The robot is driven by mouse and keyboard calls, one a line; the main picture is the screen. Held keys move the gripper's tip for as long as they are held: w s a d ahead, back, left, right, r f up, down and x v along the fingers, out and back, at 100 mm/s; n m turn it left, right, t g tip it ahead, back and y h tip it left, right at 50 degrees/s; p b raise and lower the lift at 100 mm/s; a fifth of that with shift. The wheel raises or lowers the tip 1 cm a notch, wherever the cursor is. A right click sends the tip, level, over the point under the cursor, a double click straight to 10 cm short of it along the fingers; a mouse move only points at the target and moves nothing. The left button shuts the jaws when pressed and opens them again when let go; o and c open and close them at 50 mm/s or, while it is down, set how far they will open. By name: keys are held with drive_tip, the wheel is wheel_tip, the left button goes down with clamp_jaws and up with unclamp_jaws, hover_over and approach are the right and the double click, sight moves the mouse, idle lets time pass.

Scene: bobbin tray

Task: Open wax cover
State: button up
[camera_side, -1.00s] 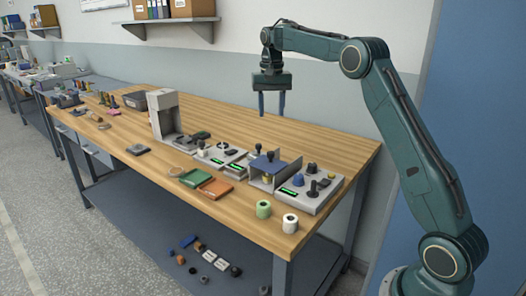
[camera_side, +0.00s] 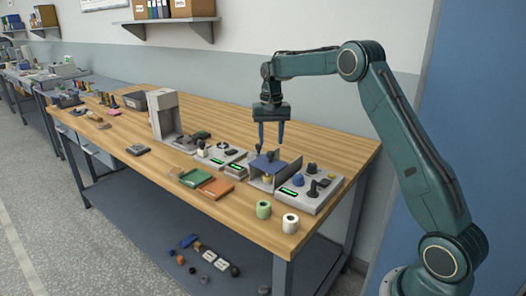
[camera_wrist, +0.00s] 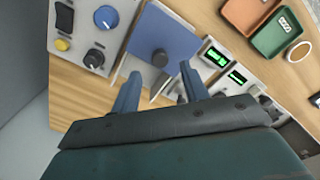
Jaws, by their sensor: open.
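A blue flat cover (camera_wrist: 168,28) with a dark round knob (camera_wrist: 159,58) fills the top middle of the wrist view. In the side view the blue cover (camera_side: 262,164) lies between upright grey plates on the bench device. It looks closed. No label on it is readable, so I cannot confirm that it is the wax cover. My gripper (camera_side: 270,148) is above it, pointing down, open and empty. In the wrist view the fingertips of my gripper (camera_wrist: 160,70) stand on either side of the knob's near side, and seem apart from it.
A control box (camera_side: 311,190) with a blue knob and dark knobs stands right of the cover. Units with green displays (camera_side: 235,169) are to its left. Orange (camera_side: 215,188) and green (camera_side: 194,178) trays and two spools lie in front. Bare wood (camera_side: 325,150) is behind.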

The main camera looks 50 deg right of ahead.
sight(271, 152)
drive_tip(key=shift+f, duration=2.25)
clamp_jaws()
